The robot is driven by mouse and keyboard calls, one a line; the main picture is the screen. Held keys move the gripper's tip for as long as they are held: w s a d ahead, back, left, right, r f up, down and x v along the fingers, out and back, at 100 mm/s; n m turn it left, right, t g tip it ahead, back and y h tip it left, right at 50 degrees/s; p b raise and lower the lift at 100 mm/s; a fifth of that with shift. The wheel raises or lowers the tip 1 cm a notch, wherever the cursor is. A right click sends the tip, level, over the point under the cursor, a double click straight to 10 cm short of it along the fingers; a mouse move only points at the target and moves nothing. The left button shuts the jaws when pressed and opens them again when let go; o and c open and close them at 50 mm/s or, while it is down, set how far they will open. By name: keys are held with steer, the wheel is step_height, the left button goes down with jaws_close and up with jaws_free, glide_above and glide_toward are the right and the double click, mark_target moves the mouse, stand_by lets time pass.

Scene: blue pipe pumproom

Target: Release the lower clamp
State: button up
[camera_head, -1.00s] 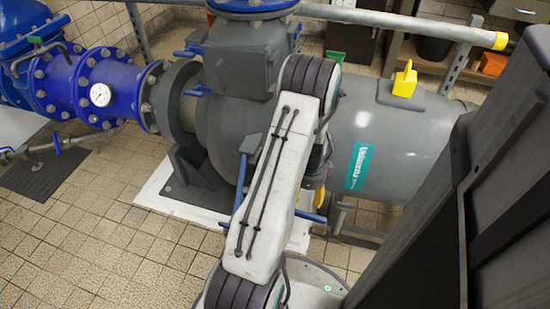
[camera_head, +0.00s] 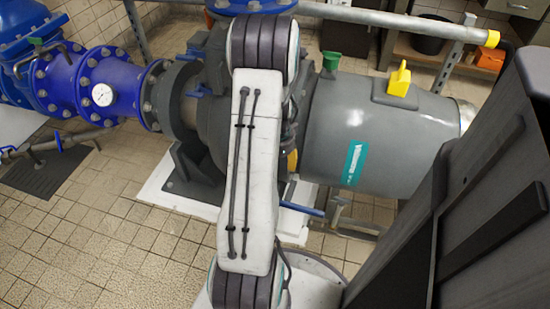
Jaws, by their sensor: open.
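A blue bar-like handle (camera_head: 303,208) sticks out low to the right of my arm, near the pump's base. It may belong to the lower clamp, but I cannot tell. Other blue handles (camera_head: 198,90) show on the upper left of the grey pump housing (camera_head: 211,125). My white arm link stands in front of the pump and hides much of its middle. My gripper's fingers are not visible; a small dark and yellow part shows just right of the link, and I cannot tell what it is.
A grey motor cylinder (camera_head: 400,150) with a yellow fitting (camera_head: 399,78) lies right of the pump. A blue pipe (camera_head: 85,90) with a white gauge (camera_head: 102,95) runs left. A grey rail (camera_head: 400,22) crosses behind. The tiled floor (camera_head: 100,245) at the front left is clear.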

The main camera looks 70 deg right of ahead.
steer(key=shift+w+a+r+n, duration=0.3)
steer(key=shift+w+r+n, duration=0.15)
steer(key=shift+r, duration=0.3)
steer(key=n+b, duration=0.6)
steer(key=n, duration=2)
glide_above(310, 209)
steer(key=shift+y, duration=0.4)
steer(key=f, duration=1.7)
steer(key=shift+w+d+f, duration=0.15)
steer(key=shift+w, duration=0.25)
steer(key=shift+s+f+n, duration=0.3)
steer(key=shift+f+n, duration=0.05)
steer(key=shift+n, duration=0.3)
steer(key=shift+s+f+n, duration=0.1)
steer(key=shift+f+n, duration=0.2)
steer(key=shift+f, duration=0.25)
steer(key=shift+f+b, duration=1.45)
steer(key=shift+f, duration=1.85)
